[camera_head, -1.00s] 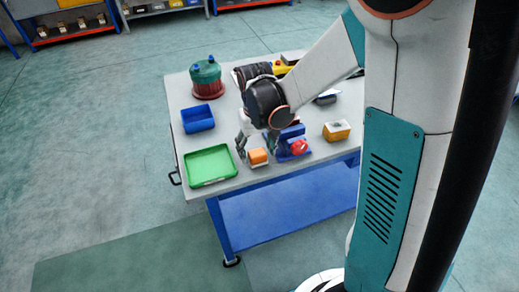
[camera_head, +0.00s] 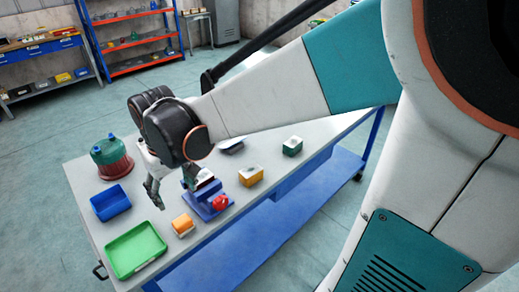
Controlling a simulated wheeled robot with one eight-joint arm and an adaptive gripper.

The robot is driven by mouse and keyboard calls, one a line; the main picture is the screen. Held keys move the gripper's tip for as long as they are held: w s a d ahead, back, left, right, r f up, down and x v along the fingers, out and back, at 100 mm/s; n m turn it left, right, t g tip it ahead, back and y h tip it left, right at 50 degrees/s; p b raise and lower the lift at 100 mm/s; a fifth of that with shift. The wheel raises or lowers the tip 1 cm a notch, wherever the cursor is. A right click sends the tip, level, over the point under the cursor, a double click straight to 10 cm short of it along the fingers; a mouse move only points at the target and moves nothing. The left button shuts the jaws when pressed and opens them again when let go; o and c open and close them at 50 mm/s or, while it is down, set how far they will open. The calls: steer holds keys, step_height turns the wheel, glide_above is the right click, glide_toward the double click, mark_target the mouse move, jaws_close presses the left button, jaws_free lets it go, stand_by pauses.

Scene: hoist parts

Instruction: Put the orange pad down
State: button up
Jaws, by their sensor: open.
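The orange pad (camera_head: 182,222) is a small orange block. It rests on a pale base on the table, between the green tray (camera_head: 136,249) and the blue fixture with a red knob (camera_head: 220,202). My gripper (camera_head: 173,188) is open, its two fingers spread apart. It hangs above and behind the pad, apart from it, and I see nothing between the fingers. The right finger overlaps the blue fixture in the picture, and I cannot tell whether they touch.
A blue bin (camera_head: 111,203) and a green-and-red round part (camera_head: 110,157) stand at the left of the table. A yellow-orange box (camera_head: 251,176) and a dark green box (camera_head: 292,146) stand to the right. Shelves (camera_head: 130,38) are far behind.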

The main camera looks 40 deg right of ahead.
steer(key=s+r+t, duration=0.5)
steer(key=s, duration=0.7)
steer(key=shift+d, duration=0.1)
steer(key=shift+d, duration=0.4)
steer(key=shift+o, duration=0.5)
